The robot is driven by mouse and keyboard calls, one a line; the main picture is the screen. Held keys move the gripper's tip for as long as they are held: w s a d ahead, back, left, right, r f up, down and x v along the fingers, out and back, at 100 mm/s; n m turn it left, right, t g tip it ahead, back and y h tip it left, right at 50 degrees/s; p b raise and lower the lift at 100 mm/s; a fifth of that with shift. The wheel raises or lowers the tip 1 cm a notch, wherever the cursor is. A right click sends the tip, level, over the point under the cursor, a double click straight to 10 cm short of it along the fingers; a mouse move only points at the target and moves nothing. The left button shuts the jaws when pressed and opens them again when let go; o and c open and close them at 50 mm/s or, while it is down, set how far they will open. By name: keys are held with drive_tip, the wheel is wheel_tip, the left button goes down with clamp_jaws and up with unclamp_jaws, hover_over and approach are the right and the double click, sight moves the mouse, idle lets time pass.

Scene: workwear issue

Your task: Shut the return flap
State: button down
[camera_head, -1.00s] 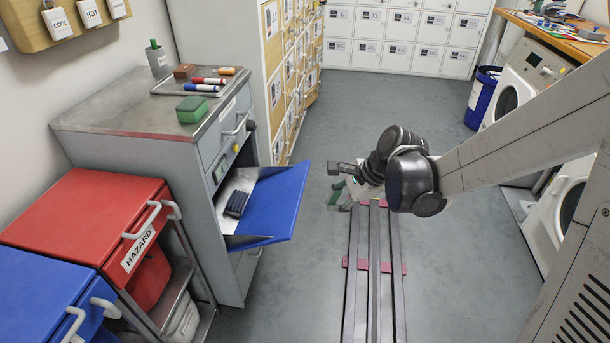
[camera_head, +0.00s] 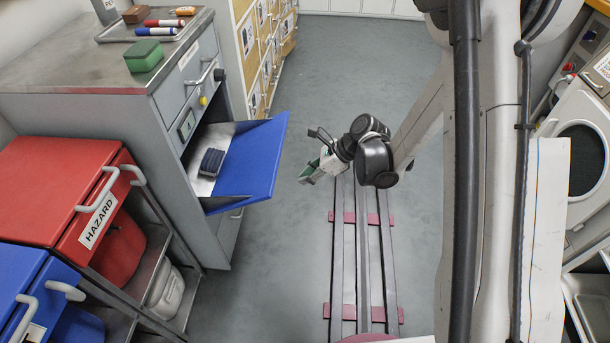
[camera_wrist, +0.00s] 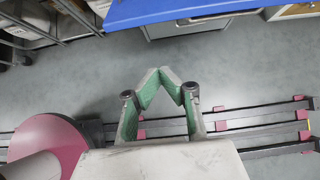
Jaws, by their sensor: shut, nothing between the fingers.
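The return flap (camera_head: 250,160) is a blue panel on the front of the grey metal cabinet (camera_head: 160,165). It hangs open, tilted outward, and a dark folded item (camera_head: 211,161) lies in the opening behind it. My gripper (camera_head: 306,180) is to the right of the flap and apart from it, above the floor rails. In the wrist view my gripper (camera_wrist: 164,70) has its green-lined fingers meeting at the tips, shut and empty. The blue edge of the flap (camera_wrist: 190,10) shows at the top of that view, beyond the fingertips with a gap between.
A red HAZARD bin (camera_head: 70,185) and a blue bin (camera_head: 30,290) stand left of the cabinet. A green box (camera_head: 144,55) and markers (camera_head: 165,23) sit on its top. Floor rails (camera_head: 362,260) run beneath my arm. Washing machines (camera_head: 585,150) stand at the right.

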drive_tip(key=s+b+x, duration=0.1)
drive_tip(key=b+x, duration=0.2)
drive_tip(key=x, duration=0.5)
drive_tip(key=shift+w+a+r, duration=0.2)
drive_tip(key=shift+a+r, duration=0.05)
drive_tip(key=shift+r, duration=0.45)
drive_tip(key=shift+w+a+r, duration=0.2)
drive_tip(key=shift+w+r, duration=0.05)
drive_tip(key=shift+r, duration=0.45)
drive_tip(key=shift+w+a+r, duration=0.2)
drive_tip(key=shift+a+r, duration=0.05)
drive_tip(key=shift+r, duration=0.45)
drive_tip(key=shift+a, duration=0.1)
